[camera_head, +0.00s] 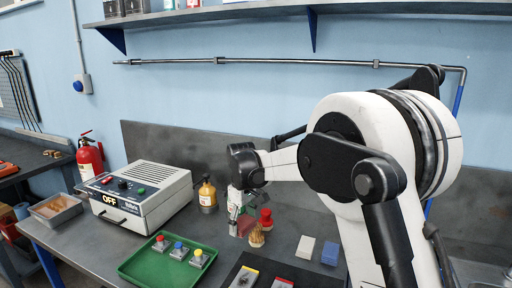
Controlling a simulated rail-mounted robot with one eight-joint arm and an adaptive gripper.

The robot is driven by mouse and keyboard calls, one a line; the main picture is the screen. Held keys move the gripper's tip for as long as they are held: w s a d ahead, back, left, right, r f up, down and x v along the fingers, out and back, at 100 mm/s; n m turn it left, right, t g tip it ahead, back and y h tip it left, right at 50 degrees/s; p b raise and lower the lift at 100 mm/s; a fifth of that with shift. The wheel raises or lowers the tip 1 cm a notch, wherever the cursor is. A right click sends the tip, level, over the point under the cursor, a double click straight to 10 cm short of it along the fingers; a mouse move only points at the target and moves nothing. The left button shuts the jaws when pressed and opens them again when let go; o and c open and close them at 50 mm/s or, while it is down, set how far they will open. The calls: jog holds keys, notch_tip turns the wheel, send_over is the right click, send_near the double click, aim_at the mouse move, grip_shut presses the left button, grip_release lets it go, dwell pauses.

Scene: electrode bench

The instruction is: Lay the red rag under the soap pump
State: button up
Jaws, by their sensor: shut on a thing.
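My gripper (237,207) points down over the middle of the bench, small in view and partly hidden by its own wrist. It is shut on a dull red piece that looks like the red rag (245,225), seen just below and right of the fingers. I cannot tell whether the rag touches the bench. An amber bottle with a dark top (207,196), which looks like the soap pump, stands upright to the left of my gripper, beside the grey box. No rag shows under it.
A red-handled item (265,219) and a tan brush (257,237) stand close right of the rag. A green tray (150,268) with several buttons lies in front. A grey control box (140,189) stands left. White (304,247) and blue (330,253) blocks lie right.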

jog(key=s+d+f+m, duration=0.1)
jog(key=s+d+m, duration=0.2)
jog(key=d, duration=0.5)
jog(key=s+d+f+m+b, duration=0.1)
jog(key=s+d+m, duration=0.3)
jog(key=d, duration=0.4)
jog(key=s+d+f+m, duration=0.1)
jog(key=s+d+m, duration=0.2)
jog(key=d, duration=0.5)
jog(key=shift+s+d+f+m, duration=0.1)
jog(key=shift+s+f+m, duration=0.1)
jog(key=shift+s, duration=0.25)
jog(key=shift+s+d+f+m, duration=0.1)
jog(key=shift+s+m, duration=0.1)
jog(key=shift+s, duration=0.25)
jog(key=shift+a+r, duration=0.1)
jog(key=shift+a, duration=0.05)
